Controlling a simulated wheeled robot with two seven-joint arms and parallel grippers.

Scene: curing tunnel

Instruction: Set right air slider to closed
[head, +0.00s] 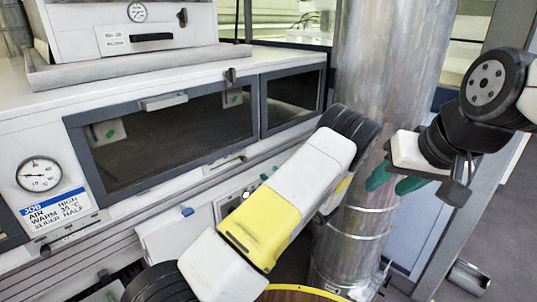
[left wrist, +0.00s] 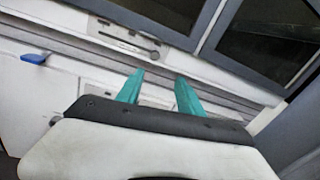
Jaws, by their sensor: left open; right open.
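The right air slider (head: 224,164) is a narrow slotted plate under the large dark window in the head view. In the left wrist view the slider (left wrist: 127,40) is at the top, above and left of my left fingertips, apart from them. My right gripper (head: 395,178) is open and empty beside the metal column, far from the slider.
Another slider (head: 70,236) is at left below the job card (head: 52,209) and gauge (head: 39,174). A blue-tabbed drawer (head: 180,228) juts out below the slider. A large metal duct (head: 385,60) stands at right. Window handles (head: 163,101) protrude above.

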